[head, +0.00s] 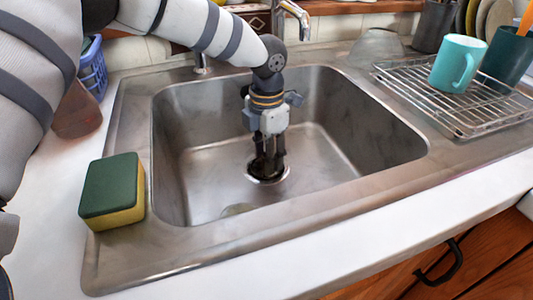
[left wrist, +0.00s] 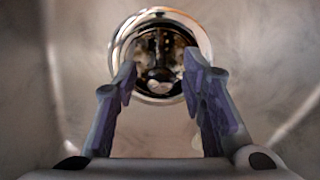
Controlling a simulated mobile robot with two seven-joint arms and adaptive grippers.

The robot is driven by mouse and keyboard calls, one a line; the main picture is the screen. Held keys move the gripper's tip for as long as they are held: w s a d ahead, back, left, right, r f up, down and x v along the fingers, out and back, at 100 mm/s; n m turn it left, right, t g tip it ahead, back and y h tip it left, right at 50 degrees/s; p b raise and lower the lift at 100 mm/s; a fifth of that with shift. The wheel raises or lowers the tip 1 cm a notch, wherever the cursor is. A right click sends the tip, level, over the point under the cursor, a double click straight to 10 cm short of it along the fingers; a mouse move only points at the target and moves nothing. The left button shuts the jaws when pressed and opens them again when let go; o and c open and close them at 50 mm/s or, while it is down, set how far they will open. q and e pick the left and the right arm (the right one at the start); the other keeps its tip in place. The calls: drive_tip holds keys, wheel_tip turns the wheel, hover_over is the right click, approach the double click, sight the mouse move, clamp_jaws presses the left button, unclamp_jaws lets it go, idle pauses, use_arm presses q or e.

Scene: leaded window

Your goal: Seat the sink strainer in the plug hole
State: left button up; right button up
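The plug hole (head: 284,181) shows as a bright metal ring in the floor of the steel sink, mostly behind my left gripper. My left gripper (head: 267,172) points straight down over it, fingertips close to the ring. In the left wrist view the fingers (left wrist: 158,82) are apart with nothing clearly held between them. Ahead of them is a shiny round rim (left wrist: 203,42) with a dark, mirror-like middle. I cannot tell whether that middle is the sink strainer or the inside of the hole. My right gripper is not in view.
A round greenish thing (head: 237,209) is partly hidden behind the sink's front edge. A green and yellow sponge (head: 112,190) lies on the left rim. A wire rack (head: 460,110) with a teal mug (head: 456,62) stands at right. The sink walls (head: 385,135) surround my gripper.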

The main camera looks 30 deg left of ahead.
use_arm(q)
wheel_tip(320, 180, up, 12)
drive_tip(key=shift+r+p, duration=0.2)
drive_tip(key=shift+p, duration=0.25)
